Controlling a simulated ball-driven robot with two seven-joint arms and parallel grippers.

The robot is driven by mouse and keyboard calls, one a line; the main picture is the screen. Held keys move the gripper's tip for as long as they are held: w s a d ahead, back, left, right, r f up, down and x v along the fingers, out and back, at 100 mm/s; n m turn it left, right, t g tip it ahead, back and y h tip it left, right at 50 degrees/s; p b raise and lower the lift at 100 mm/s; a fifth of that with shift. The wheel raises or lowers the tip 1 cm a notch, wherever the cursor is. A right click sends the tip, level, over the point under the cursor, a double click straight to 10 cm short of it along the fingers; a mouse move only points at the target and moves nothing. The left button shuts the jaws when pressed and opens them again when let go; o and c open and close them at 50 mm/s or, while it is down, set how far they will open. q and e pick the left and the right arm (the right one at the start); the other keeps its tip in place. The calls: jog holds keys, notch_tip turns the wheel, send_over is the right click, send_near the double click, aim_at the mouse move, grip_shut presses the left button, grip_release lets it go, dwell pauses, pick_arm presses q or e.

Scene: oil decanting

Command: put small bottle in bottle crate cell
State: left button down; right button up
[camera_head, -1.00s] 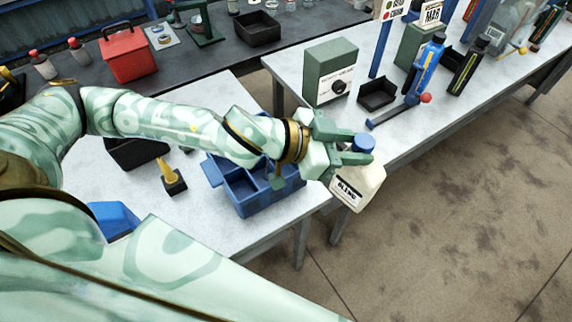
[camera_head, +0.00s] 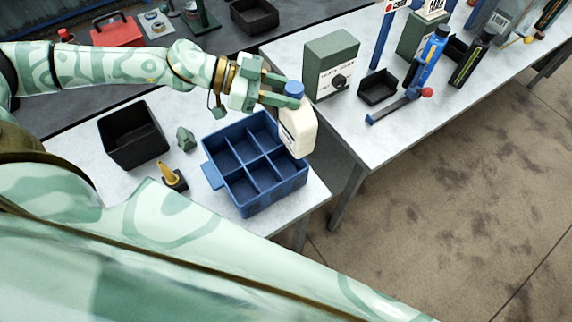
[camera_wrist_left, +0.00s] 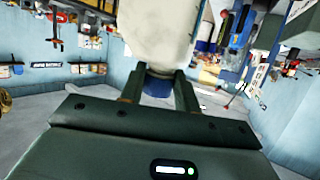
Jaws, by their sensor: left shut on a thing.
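A small cream bottle (camera_head: 298,130) with a blue cap and a dark-lettered label is in my left gripper (camera_head: 287,96), which is shut on it near the cap. The bottle hangs slightly tilted above the right back corner of the blue bottle crate (camera_head: 235,194). The crate stands on the near table, and its several visible cells look empty. In the left wrist view the bottle (camera_wrist_left: 160,35) shows large and pale between the two fingers (camera_wrist_left: 158,88), with its blue cap between them. My right gripper is not in view.
A black bin (camera_head: 133,135), a small green block (camera_head: 186,139) and a yellow-nozzled item on a dark base (camera_head: 172,177) stand left of the crate. A green box with a dial (camera_head: 331,66) and a black tray (camera_head: 378,88) stand on the right table. A gap separates the tables.

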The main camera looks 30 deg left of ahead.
pick_arm(q)
notch_tip(320, 180, down, 17)
jog(key=a+b, duration=0.2)
jog(key=b, duration=0.3)
jog(key=shift+w+a, duration=0.3)
jog(key=shift+w, duration=0.05)
jog(key=shift+f, duration=0.15)
jog(key=c, duration=1)
grip_release()
jog(key=shift+s+f, duration=0.1)
jog(key=shift+f, duration=0.05)
jog(key=shift+c, duration=0.2)
jog(key=v, duration=1.2)
jog(key=shift+b, duration=0.3)
